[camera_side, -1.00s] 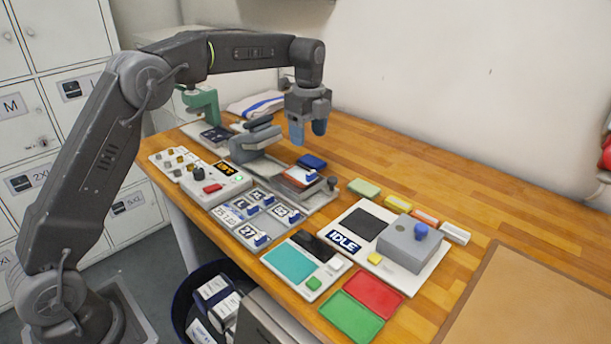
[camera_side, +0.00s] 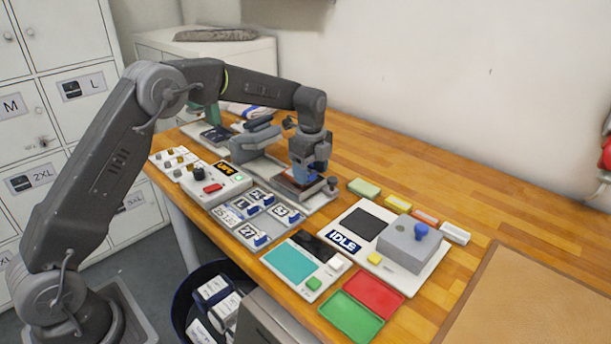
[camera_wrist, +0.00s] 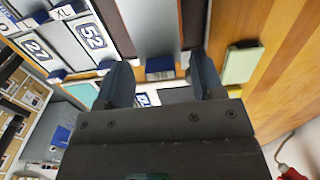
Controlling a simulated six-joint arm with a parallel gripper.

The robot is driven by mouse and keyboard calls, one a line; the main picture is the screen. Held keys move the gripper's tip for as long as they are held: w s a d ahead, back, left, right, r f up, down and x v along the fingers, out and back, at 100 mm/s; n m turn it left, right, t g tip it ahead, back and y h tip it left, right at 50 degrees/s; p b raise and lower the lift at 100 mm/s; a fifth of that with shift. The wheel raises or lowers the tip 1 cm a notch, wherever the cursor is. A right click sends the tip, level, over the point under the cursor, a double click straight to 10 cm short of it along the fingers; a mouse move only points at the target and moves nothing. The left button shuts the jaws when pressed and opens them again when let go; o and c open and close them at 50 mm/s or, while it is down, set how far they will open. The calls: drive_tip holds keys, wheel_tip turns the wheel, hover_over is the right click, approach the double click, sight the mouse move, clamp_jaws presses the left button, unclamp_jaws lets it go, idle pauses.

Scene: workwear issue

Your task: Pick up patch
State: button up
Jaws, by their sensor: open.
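My gripper (camera_side: 303,172) is open and low over the grey press bed, beside the press head (camera_side: 250,143). The wrist view shows its two blue fingers (camera_wrist: 161,70) apart, with a small blue tab (camera_wrist: 160,66) at the end of a flat grey piece (camera_wrist: 150,28) between them. I cannot tell whether the fingers touch anything. Which piece is the patch is unclear; number patches with blue tabs, such as "52" (camera_wrist: 92,36) and "27" (camera_wrist: 37,48), lie in a tray (camera_side: 268,232) to the front left of my gripper in the side view.
A control box (camera_side: 215,185) stands left of the tray. To the right are a white board with a grey box (camera_side: 408,243) and an "IDLE" sign (camera_side: 343,242), and a pale green block (camera_side: 364,187). Red and green trays (camera_side: 374,292) lie in front.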

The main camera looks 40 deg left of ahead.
drive_tip(key=shift+c, duration=0.3)
drive_tip(key=shift+r, duration=0.1)
drive_tip(key=c, duration=1)
